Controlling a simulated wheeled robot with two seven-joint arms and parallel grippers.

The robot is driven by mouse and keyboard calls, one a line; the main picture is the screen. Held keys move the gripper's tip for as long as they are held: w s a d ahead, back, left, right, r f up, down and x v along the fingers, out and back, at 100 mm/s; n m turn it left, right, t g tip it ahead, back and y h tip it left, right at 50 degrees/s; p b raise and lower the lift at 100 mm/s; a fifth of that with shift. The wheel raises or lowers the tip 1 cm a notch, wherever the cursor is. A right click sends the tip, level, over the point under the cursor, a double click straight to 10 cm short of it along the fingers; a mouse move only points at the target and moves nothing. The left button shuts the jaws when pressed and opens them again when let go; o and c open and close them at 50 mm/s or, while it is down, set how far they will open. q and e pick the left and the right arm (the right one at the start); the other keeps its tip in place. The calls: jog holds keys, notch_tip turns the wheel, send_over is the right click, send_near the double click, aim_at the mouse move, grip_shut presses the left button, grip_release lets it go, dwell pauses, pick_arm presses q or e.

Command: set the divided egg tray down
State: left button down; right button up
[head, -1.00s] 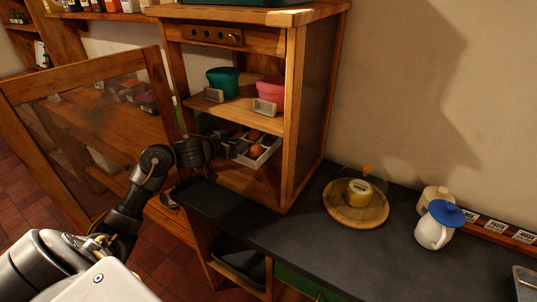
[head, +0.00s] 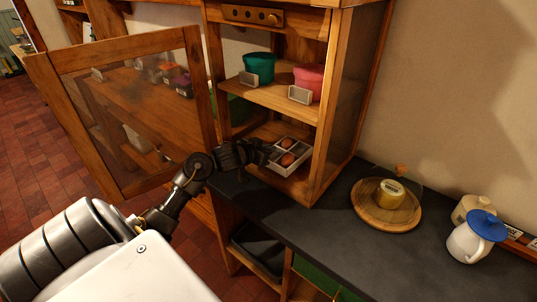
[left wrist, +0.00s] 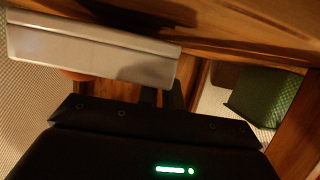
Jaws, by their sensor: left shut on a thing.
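The divided egg tray (head: 280,170) is pale grey with compartments, and brown eggs (head: 287,160) show in it. It is upright at the lower level of the open wooden cabinet, close over the lower shelf (head: 268,132). I cannot tell whether its base touches the wood. My left gripper (head: 266,151) is shut on the tray's left side. In the left wrist view the tray's side wall (left wrist: 90,52) lies close to the wooden board (left wrist: 230,30), with a dark shadow between. The fingertips are largely hidden. My right gripper is not in view.
The cabinet's glazed door (head: 130,110) stands open at the left. A teal tub (head: 259,68) and a pink tub (head: 309,79) stand on the shelf above. On the dark counter (head: 345,235) are a domed round board (head: 370,215) and a blue-lidded jug (head: 465,243).

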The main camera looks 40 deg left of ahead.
pick_arm(q)
jog(key=shift+f, duration=0.75)
jog(key=shift+f, duration=0.1)
jog(key=c, duration=1.6)
grip_release()
jog(key=shift+o, duration=0.2)
